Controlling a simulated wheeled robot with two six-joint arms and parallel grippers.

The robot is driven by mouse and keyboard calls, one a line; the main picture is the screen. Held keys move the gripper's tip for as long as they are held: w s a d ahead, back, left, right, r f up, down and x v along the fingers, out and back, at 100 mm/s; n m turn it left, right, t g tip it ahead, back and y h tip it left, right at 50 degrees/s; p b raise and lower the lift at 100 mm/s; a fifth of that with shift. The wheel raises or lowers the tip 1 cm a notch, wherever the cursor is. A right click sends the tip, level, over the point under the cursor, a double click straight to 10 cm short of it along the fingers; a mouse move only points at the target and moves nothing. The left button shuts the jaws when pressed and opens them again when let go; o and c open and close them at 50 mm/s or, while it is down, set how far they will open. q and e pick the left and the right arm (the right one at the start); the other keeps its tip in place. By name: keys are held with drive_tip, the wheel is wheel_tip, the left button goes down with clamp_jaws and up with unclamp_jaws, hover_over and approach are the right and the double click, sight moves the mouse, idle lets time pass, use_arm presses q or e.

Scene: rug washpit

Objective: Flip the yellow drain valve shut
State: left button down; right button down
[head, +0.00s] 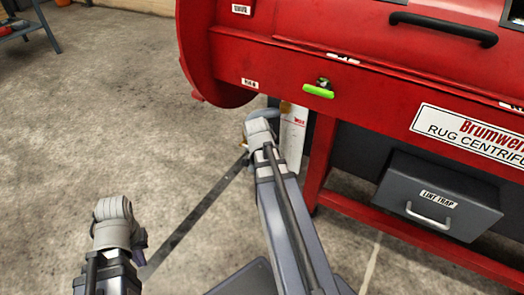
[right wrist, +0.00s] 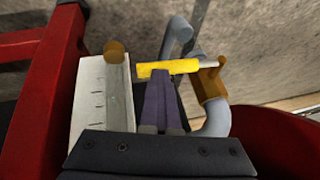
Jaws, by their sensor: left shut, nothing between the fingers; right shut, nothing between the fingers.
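The yellow drain valve lever (right wrist: 168,68) shows in the right wrist view, lying nearly level across the picture. It joins a brown valve body (right wrist: 208,78) on a grey pipe (right wrist: 214,112). My right gripper (right wrist: 158,82) is shut and empty, its fingertips right at the lever's lower edge; I cannot tell if they touch it. In the head view my right wrist hides most of the valve, and only a small yellow-orange bit shows beside it. My left gripper (head: 139,246) is shut and empty, low over the floor at the left, away from the valve.
The red rug centrifuge (head: 375,100) fills the upper right, with a green lever (head: 318,91) on its front. A grey lint trap drawer (head: 438,196) is below. A white marked panel (right wrist: 104,105) stands close beside my right fingers. Concrete floor is clear at the left.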

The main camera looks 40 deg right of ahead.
use_arm(q)
drive_tip(key=shift+s+f, duration=0.1)
drive_tip(key=shift+f, duration=0.25)
use_arm(e)
drive_tip(key=shift+s+f, duration=0.2)
drive_tip(key=shift+f, duration=0.15)
